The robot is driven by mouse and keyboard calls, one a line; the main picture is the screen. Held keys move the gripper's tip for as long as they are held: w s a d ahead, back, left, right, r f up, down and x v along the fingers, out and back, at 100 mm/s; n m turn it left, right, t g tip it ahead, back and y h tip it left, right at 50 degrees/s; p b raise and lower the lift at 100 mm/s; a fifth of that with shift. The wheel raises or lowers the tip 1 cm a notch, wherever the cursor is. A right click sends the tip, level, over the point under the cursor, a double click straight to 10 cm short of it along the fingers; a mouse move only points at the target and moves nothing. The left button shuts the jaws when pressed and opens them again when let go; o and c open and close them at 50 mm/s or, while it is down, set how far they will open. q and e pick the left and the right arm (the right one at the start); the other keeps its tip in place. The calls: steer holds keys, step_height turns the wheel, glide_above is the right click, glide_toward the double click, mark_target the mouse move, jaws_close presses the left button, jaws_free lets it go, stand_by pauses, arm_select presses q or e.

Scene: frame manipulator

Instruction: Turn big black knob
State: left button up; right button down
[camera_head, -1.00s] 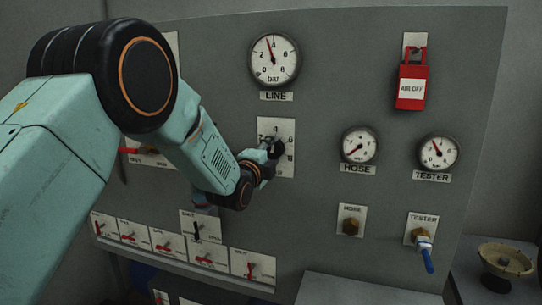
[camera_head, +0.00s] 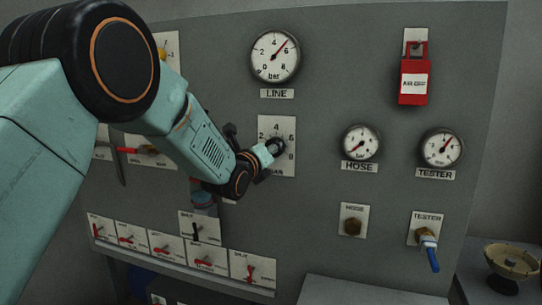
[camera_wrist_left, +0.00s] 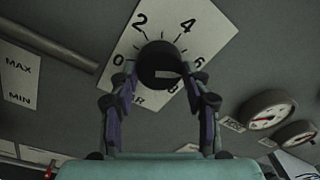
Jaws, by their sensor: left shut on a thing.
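The fingers hide part of the knob in the head view. My right gripper is not in view.
The LINE gauge (camera_head: 275,56) reads between 4 and 6. The HOSE gauge (camera_head: 361,142) and TESTER gauge (camera_head: 441,148) are to the right. A red AIR OFF lock (camera_head: 414,83) hangs at upper right. Red-handled switches (camera_head: 204,260) line the panel's lower edge.

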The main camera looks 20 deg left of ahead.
arm_select(q)
steer(key=m+b, duration=0.1)
steer(key=m, duration=0.1)
steer(key=r+m+b, duration=0.1)
steer(key=m, duration=0.1)
steer(key=shift+a+m, duration=0.1)
steer(key=shift+m, duration=0.6)
steer(key=o, duration=0.7)
steer(key=shift+w, duration=0.1)
steer(key=o, duration=0.4)
steer(key=shift+w+f, duration=0.1)
steer(key=shift+f, duration=0.2)
steer(key=shift+o, duration=0.2)
steer(key=shift+s, duration=0.2)
